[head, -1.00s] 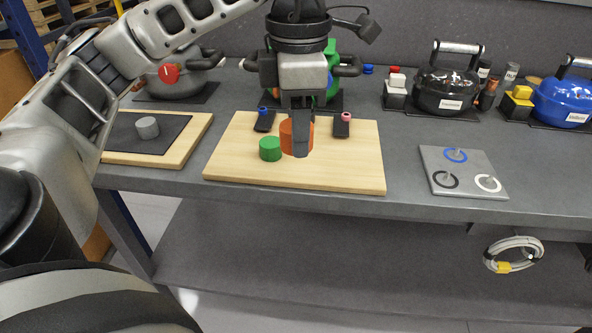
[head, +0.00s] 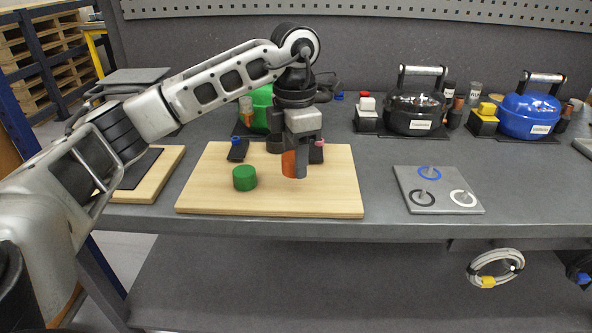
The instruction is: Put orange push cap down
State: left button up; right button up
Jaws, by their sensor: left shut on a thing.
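The orange push cap (head: 289,164) is in the jaws of my left gripper (head: 297,166), which points down over the wooden board (head: 310,203). The gripper finger covers part of the cap. I cannot tell whether the cap touches the board. A green cap (head: 245,178) stands on the board to the left of the orange cap, apart from it. My right gripper is not in view.
Small black holders, one with a blue top (head: 237,150), sit at the board's back. A grey plate (head: 436,203) with blue, black and white rings lies right. Black (head: 415,112) and blue (head: 530,117) compressors stand behind. The board's front right is clear.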

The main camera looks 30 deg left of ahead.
aim_at(296, 186)
pick_arm(q)
jog(key=shift+w+f, duration=0.2)
jog(key=shift+f, duration=0.1)
jog(key=shift+w+a+f, duration=0.1)
jog(key=shift+f, duration=0.8)
jog(key=shift+w+a+f, duration=0.1)
jog(key=shift+f, duration=0.75)
jog(key=shift+f, duration=0.1)
jog(key=o, duration=1.1)
